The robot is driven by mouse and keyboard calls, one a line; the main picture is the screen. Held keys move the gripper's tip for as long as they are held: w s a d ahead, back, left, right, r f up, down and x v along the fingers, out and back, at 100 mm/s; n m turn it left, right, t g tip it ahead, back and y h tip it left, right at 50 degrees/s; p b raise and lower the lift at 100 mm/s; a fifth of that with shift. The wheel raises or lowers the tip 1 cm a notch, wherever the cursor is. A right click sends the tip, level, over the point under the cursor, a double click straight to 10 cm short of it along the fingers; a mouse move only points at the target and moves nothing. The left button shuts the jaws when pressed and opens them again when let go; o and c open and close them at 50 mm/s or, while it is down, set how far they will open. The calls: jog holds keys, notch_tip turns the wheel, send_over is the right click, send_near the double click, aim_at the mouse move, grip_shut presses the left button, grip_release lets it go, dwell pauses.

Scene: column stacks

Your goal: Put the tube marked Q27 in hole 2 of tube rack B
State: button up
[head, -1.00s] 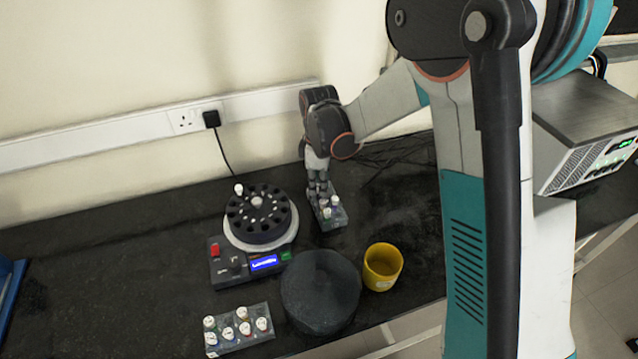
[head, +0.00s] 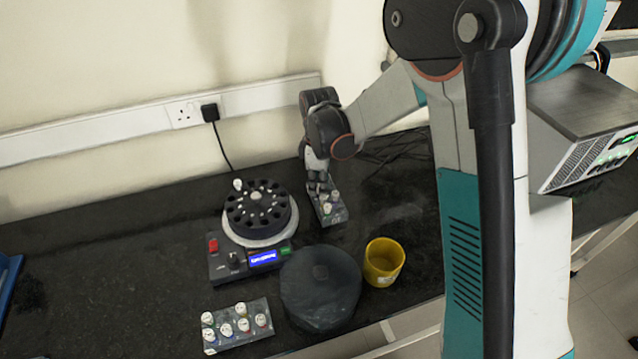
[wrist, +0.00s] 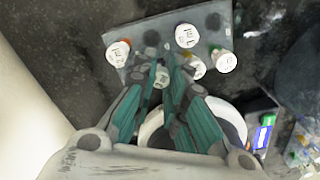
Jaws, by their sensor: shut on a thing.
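My gripper (head: 318,186) is at the far rack, pointing down. In the wrist view my gripper (wrist: 168,72) is shut on a white-capped tube (wrist: 160,79), low between the fingers; its mark is not readable. The far rack (head: 333,217), also in the wrist view (wrist: 146,27), holds several other white-capped tubes, one close to the right finger. Dark empty holes show in it. I cannot tell whether the held tube is still seated in the rack. A second rack (head: 238,338) at the front left holds several white-capped tubes. I cannot read the rack letters or the Q27 mark.
A centrifuge (head: 258,226) with a dark slotted rotor stands left of the far rack, one white-capped tube at its rotor's back. A round dark lid (head: 320,290) and a yellow cup (head: 383,262) stand in front. A grey instrument (head: 580,130) is at the right.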

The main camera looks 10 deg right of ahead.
jog(key=o, duration=0.7)
jog(key=shift+o, duration=0.2)
jog(key=o, duration=0.3)
jog(key=shift+r, duration=0.1)
jog(key=shift+r+p, duration=1.85)
jog(key=shift+r, duration=1.1)
